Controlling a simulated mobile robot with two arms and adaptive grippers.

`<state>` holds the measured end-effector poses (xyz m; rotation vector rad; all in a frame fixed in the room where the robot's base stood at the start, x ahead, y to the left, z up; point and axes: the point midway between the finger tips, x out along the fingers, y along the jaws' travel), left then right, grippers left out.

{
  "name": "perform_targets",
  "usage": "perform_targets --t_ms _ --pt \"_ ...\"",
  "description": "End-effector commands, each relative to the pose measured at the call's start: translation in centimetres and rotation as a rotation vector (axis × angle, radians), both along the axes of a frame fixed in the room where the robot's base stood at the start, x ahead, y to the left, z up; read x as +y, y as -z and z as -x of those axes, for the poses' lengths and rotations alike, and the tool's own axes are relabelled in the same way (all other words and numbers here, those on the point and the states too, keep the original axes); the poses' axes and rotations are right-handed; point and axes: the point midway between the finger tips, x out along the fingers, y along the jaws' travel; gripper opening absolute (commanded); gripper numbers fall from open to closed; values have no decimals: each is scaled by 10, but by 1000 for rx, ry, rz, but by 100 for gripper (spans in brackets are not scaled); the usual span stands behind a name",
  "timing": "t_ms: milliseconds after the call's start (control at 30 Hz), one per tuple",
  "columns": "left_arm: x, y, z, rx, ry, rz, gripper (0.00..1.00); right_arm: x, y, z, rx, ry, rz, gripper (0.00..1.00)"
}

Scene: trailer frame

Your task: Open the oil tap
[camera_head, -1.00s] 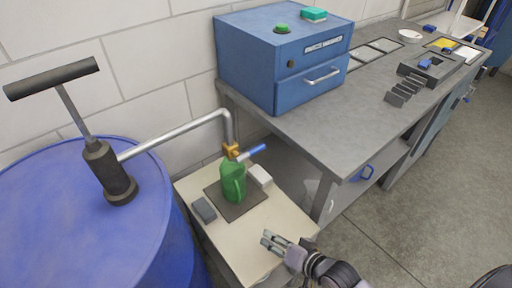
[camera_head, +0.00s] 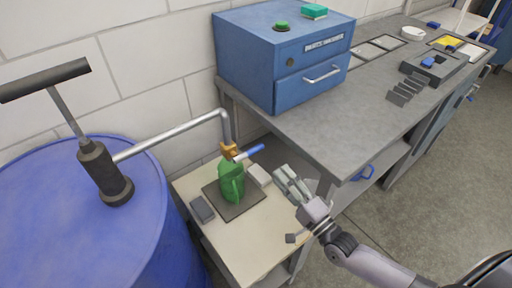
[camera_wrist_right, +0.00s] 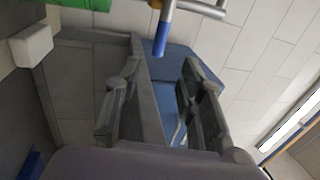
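The oil tap (camera_head: 229,151) is a brass fitting at the end of a grey pipe, with a blue lever (camera_head: 249,153) pointing right. A green jug (camera_head: 231,182) stands upright on a dark mat below it. My right gripper (camera_head: 284,178) is to the right of the lever and apart from it. In the right wrist view the blue lever (camera_wrist_right: 160,40) hangs above and ahead of the fingers. The two fingers (camera_wrist_right: 152,88) stand apart with nothing between them. My left gripper is out of view.
A white block (camera_head: 259,175) and a dark block (camera_head: 202,209) lie on the small table (camera_head: 242,240). A blue drum (camera_head: 60,225) with a pump stands left. The grey workbench (camera_head: 330,125) with a blue cabinet (camera_head: 285,60) is behind right.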

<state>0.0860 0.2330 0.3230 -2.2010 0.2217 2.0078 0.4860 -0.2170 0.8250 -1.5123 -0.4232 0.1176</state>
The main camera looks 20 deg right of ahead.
Motion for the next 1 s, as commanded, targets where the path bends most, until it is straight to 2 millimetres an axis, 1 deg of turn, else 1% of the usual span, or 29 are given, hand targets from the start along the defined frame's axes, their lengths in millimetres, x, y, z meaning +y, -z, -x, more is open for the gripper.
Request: perform_targets --t_ms 33,200,400,500,600,700,1000 --pt "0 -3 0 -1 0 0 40 4 -5 -12 -5 0 -2 36" --pt "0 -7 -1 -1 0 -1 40 17 -13 -47 -4 1 -2 36" --pt "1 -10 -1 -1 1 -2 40 31 -20 -84 -3 0 -1 36" --pt "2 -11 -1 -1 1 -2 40 36 -22 -97 -1 -1 1 36" --pt "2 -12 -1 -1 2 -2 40 39 -23 -107 -1 -1 2 36" --pt "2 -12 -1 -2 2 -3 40 41 -24 -112 0 -1 2 36" --pt "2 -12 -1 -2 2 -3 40 42 -24 -114 1 -1 2 36"
